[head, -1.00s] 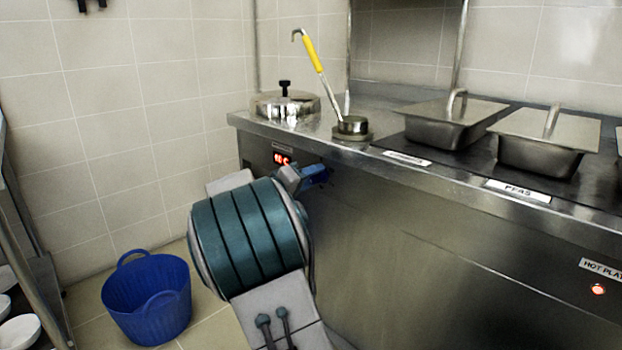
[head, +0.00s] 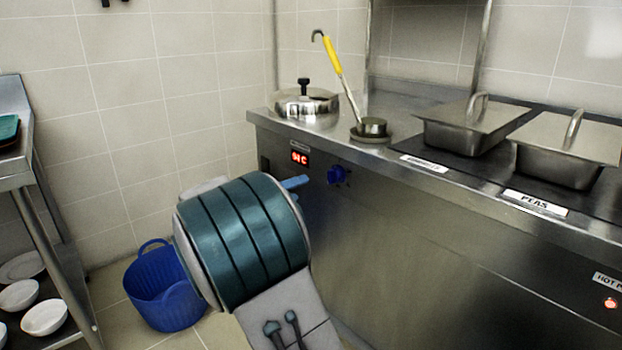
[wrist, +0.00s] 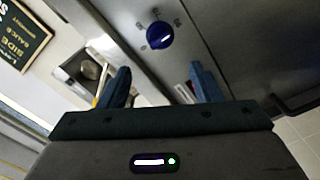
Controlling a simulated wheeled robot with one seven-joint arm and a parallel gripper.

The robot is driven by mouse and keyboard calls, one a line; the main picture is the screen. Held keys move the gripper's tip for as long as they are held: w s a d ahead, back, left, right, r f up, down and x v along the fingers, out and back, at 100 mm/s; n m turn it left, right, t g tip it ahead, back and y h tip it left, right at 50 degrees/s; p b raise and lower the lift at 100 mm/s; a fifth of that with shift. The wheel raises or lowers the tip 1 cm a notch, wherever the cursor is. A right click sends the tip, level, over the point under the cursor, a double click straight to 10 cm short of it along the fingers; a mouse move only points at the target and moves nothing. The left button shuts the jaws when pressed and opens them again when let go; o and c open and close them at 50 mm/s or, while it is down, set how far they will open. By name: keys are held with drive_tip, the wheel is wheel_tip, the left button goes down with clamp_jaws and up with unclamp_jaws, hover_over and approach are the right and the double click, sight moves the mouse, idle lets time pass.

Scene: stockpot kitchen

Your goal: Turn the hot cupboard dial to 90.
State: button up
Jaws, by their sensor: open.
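The hot cupboard dial (head: 337,174) is a round blue knob on the steel front panel, below the counter edge. In the wrist view the dial (wrist: 159,36) shows a pale pointer line and small marks around it, too small to read. A red digital display (head: 300,157) sits left of the dial in the head view; its digits are too blurred to read surely. My gripper (wrist: 163,82) is open and empty, its two blue fingers apart, with the dial beyond and between them, not touched. In the head view one blue fingertip (head: 296,182) shows left of the dial; my wrist hides the rest.
A ladle (head: 340,75) with a yellow handle, a lidded round pot (head: 306,102) and lidded steel pans (head: 462,127) stand on the counter (head: 400,160). A blue basket (head: 165,292) is on the floor at left, beside a rack (head: 45,215) with white bowls.

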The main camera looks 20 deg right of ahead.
drive_tip(key=shift+v, duration=1.25)
drive_tip(key=s+d+r+g+y+p, duration=0.3)
drive_tip(key=s+r+y+p, duration=0.1)
drive_tip(key=s+p, duration=0.35)
drive_tip(key=s+d+r+g+y+p, duration=0.25)
drive_tip(key=s+r+p, duration=0.25)
drive_tip(key=s+p, duration=0.3)
drive_tip(key=s+a+r+n+t+y+p, duration=0.1)
drive_tip(key=s+a+r+y+p, duration=0.4)
drive_tip(key=p, duration=0.5)
drive_tip(key=s+a+r+n+t+y+p, duration=0.1)
drive_tip(key=s+a+r+y+p, duration=0.4)
drive_tip(key=s+r+p, duration=0.4)
wheel_tip(320, 180, up, 3)
drive_tip(key=shift+a+f+p, duration=0.1)
drive_tip(key=shift+a+p, duration=0.2)
drive_tip(key=shift+p, duration=0.9)
